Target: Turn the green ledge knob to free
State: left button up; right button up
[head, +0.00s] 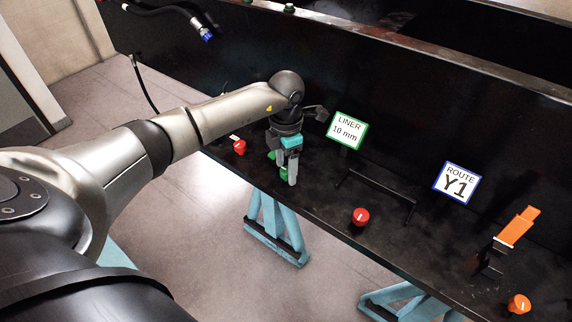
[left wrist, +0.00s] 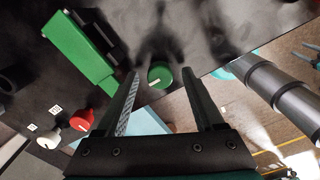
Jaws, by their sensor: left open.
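The green ledge knob (left wrist: 160,76) is round with a short white pointer line and shows in the left wrist view. It lies between the fingertips of my left gripper (left wrist: 160,72), with a visible gap on each side. In the head view the knob (head: 283,173) is mostly hidden behind my left gripper (head: 286,178), which points down at the dark ledge. The left gripper is open and holds nothing. I cannot tell from these views whether the fingertips are level with the knob or above it.
Red knobs stand on the ledge (head: 300,198) left (head: 239,147) and right (head: 360,217) of the gripper. Farther right are an orange handle (head: 517,228) and an orange knob (head: 519,303). A LINER 10 mm sign (head: 347,130) and ROUTE Y1 sign (head: 457,183) stand behind.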

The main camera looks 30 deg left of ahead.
pick_arm(q)
grip_shut()
dwell(0.7)
